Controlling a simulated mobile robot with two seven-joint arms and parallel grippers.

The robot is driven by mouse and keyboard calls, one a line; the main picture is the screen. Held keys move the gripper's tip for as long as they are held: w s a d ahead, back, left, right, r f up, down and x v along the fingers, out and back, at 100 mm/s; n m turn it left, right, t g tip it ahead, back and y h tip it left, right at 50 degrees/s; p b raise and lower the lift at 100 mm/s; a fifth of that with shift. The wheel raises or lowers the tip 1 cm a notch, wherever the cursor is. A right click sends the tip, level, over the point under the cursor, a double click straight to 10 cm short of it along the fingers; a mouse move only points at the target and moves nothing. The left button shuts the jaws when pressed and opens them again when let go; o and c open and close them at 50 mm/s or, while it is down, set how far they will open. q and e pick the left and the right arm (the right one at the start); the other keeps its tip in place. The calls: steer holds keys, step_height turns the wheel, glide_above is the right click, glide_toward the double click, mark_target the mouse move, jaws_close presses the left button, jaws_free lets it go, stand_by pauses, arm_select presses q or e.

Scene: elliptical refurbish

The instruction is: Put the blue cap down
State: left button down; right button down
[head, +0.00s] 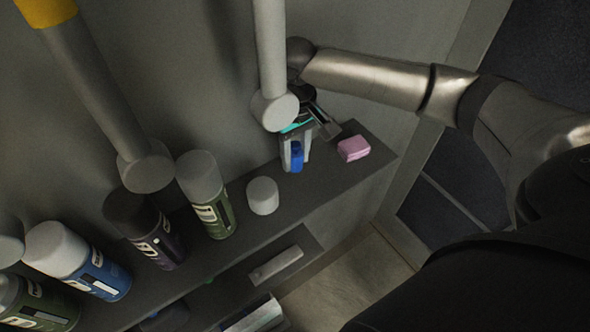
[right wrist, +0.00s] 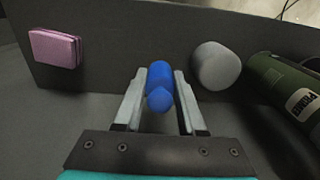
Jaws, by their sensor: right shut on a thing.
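The blue cap (head: 297,157) is between the fingers of my right gripper (head: 295,160), over the dark shelf (head: 232,218) in the head view. In the right wrist view the blue cap (right wrist: 160,86) also sits between the two pale fingers of the right gripper (right wrist: 159,95), which is shut on it. The cap looks like a short cylinder with a rounded end. Whether its base touches the shelf cannot be told. My left gripper is not in view.
A pink block (head: 353,148) lies right of the gripper, near the shelf end. A grey-white cylinder (head: 262,195) stands to its left, then a green spray can (head: 210,200) and several more cans. Hanging cylinders (head: 275,108) are close above. A lower shelf (head: 240,262) holds items.

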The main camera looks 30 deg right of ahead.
mark_target(296, 181)
steer(key=shift+f, duration=2.55)
steer(key=c, duration=0.5)
jaws_free()
steer(key=shift+f, duration=0.1)
